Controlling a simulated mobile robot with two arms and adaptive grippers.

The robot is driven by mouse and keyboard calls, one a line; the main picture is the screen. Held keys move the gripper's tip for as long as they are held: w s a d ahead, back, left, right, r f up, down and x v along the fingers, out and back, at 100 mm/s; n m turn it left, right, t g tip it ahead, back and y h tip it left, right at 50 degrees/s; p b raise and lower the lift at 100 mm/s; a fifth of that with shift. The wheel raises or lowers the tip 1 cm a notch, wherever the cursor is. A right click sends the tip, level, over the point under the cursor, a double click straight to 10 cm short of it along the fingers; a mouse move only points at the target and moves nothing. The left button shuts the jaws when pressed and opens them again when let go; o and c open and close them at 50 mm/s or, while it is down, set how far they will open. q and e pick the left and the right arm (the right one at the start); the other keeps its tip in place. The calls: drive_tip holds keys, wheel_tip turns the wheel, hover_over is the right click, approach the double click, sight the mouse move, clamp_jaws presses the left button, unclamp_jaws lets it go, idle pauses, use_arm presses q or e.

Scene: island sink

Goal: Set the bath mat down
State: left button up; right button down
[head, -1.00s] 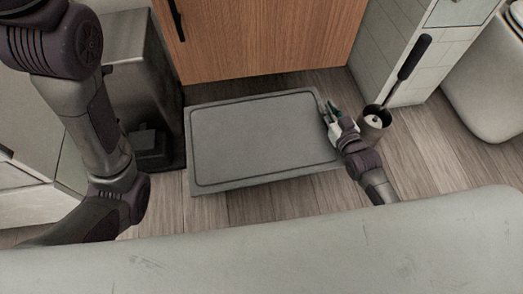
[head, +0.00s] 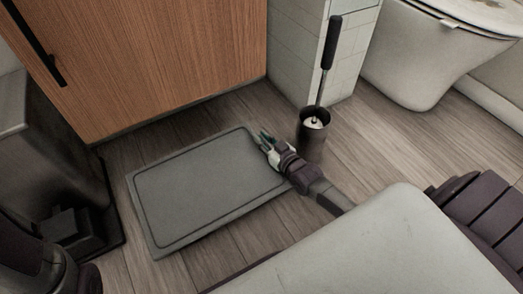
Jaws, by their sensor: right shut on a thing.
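The bath mat (head: 200,190) is a grey rectangle with a darker groove near its rim. It lies flat, low over the wood floor in front of the wooden cabinet; I cannot tell whether all of it touches the floor. My right gripper (head: 266,143) is at the mat's right edge, near its far right corner, shut on that edge. My left gripper is out of view; only part of my left arm shows at the lower left.
A toilet brush in a dark holder (head: 311,135) stands close beyond my right gripper. A wooden cabinet (head: 160,60) is behind the mat, a dark pedal bin (head: 60,170) to its left, and a toilet (head: 435,50) at the upper right. Bare floor (head: 400,140) lies right of the brush.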

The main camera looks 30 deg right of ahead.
wheel_tip(320, 180, down, 3)
drive_tip(key=b, duration=0.2)
drive_tip(key=shift+f+b, duration=0.2)
drive_tip(key=shift+b, duration=0.15)
drive_tip(key=shift+r, duration=0.15)
drive_tip(key=shift+f, duration=0.6)
drive_tip(key=c, duration=1.1)
unclamp_jaws()
drive_tip(key=shift+f, duration=0.1)
